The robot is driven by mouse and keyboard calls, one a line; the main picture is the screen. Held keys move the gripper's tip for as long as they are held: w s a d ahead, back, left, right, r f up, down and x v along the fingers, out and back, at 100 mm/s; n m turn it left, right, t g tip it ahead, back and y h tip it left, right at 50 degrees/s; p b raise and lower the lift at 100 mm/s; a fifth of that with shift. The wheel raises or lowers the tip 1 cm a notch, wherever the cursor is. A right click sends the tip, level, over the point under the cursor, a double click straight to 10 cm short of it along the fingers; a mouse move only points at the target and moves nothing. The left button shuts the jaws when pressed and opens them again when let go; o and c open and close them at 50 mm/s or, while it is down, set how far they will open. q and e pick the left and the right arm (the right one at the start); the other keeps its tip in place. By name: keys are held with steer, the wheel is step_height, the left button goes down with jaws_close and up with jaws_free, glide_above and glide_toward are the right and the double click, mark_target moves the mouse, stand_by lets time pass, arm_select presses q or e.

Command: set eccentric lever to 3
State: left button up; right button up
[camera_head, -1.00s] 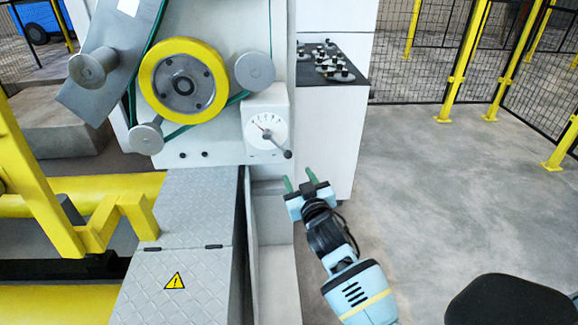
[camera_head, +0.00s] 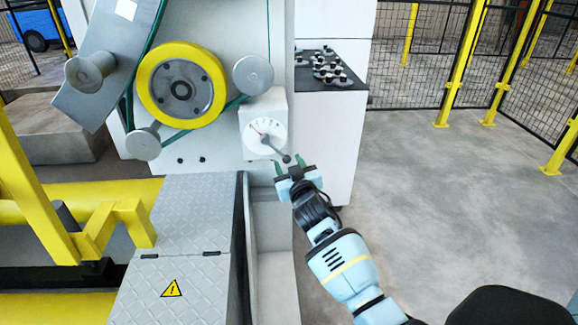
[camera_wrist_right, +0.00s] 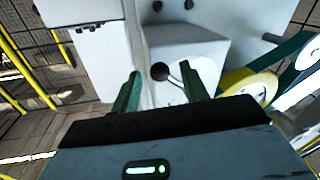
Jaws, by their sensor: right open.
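The eccentric lever (camera_head: 277,150) is a thin grey rod with a dark ball knob, set on a white round dial (camera_head: 262,132) on a pale box. The rod points down and right from the dial; the dial's numbers are too small to read. My right gripper (camera_head: 288,164) is open with green fingers, just below the knob. In the right wrist view the knob (camera_wrist_right: 160,71) shows between the two spread fingers (camera_wrist_right: 160,88), beyond their tips or near them; I see no clear contact. My left gripper is not in view.
A yellow-rimmed wheel (camera_head: 181,83) and grey rollers (camera_head: 253,74) stand left of the dial. A tread-plate cover (camera_head: 195,215) lies below. Open floor (camera_head: 430,200) is at the right.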

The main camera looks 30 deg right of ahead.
steer(key=c, duration=0.4)
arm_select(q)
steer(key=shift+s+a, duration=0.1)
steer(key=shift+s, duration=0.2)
arm_select(e)
jaws_close()
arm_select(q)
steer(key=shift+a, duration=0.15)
arm_select(e)
steer(key=shift+f, duration=0.1)
